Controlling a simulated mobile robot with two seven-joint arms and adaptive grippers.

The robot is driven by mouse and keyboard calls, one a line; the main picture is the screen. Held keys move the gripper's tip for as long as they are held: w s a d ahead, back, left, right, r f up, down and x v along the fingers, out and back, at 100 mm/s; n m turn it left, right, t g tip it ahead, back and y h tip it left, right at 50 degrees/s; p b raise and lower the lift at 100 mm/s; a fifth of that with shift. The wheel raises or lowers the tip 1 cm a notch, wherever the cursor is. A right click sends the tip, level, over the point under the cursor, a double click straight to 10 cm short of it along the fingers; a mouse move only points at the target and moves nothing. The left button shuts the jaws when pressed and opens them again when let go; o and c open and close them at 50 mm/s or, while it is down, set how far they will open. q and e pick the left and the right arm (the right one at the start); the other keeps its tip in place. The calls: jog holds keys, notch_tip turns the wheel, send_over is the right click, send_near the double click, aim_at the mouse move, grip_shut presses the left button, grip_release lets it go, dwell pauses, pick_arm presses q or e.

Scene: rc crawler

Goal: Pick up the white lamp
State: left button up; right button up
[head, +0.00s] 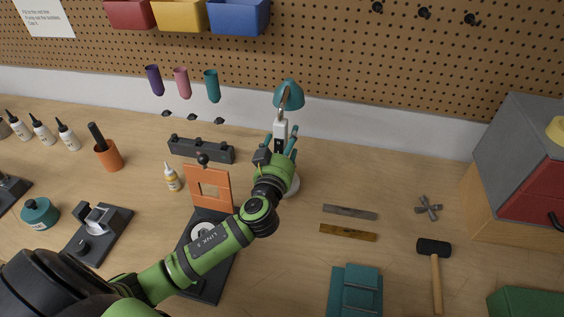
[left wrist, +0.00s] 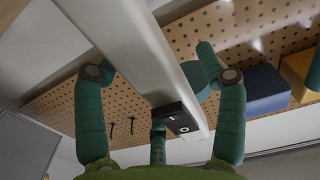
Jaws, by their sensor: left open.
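The lamp (head: 280,129) stands at the back of the bench, with a white upright post, a teal shade (head: 290,95) and a pale round base (head: 293,186) partly hidden behind my arm. My left gripper (head: 280,146) is at the post, its teal fingers open on either side of it. In the left wrist view the white post (left wrist: 135,50) runs between the spread fingers of my left gripper (left wrist: 160,75), with a black panel on its lower part. I cannot tell whether any finger touches it. My right gripper is out of view.
An orange frame (head: 222,181) and a dark block rack (head: 190,149) stand left of my arm. Two flat rulers (head: 348,233), a mallet (head: 434,250) and a teal box (head: 344,292) lie to the right. The pegboard (head: 350,60) rises behind.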

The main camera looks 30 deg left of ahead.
pick_arm(q)
grip_shut()
jog(key=shift+r, duration=0.1)
jog(key=shift+r, duration=0.1)
